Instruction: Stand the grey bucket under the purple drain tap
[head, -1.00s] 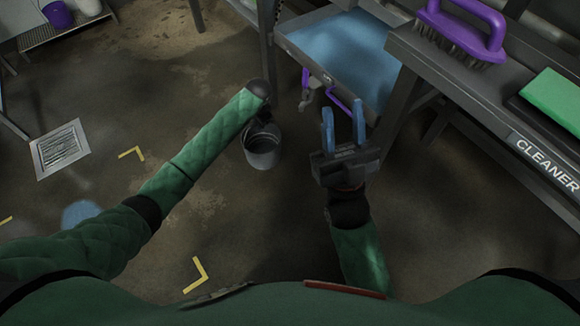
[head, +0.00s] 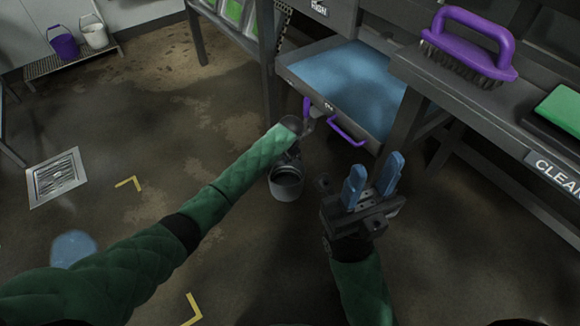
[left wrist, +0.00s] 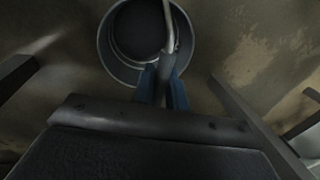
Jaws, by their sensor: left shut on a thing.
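The grey bucket (head: 286,190) is upright, in front of and slightly left of the sink's underside. My left gripper (left wrist: 163,88) is shut on the bucket's wire handle (left wrist: 171,35) in the left wrist view, with the round bucket rim (left wrist: 104,42) beyond the fingers. In the head view my left forearm partly hides that gripper. I cannot tell whether the bucket touches the floor. The purple drain tap (head: 306,107) hangs at the front left of the blue basin, behind the bucket in the picture. My right gripper (head: 372,180) is open and empty, to the bucket's right.
The blue basin (head: 345,75) has a purple bar (head: 346,133) on its front. A bench with a purple brush (head: 470,45) stands at right. Shelf legs stand behind the tap. A floor drain (head: 56,178) lies left; a purple bucket (head: 64,45) and a white bucket (head: 95,35) stand far left.

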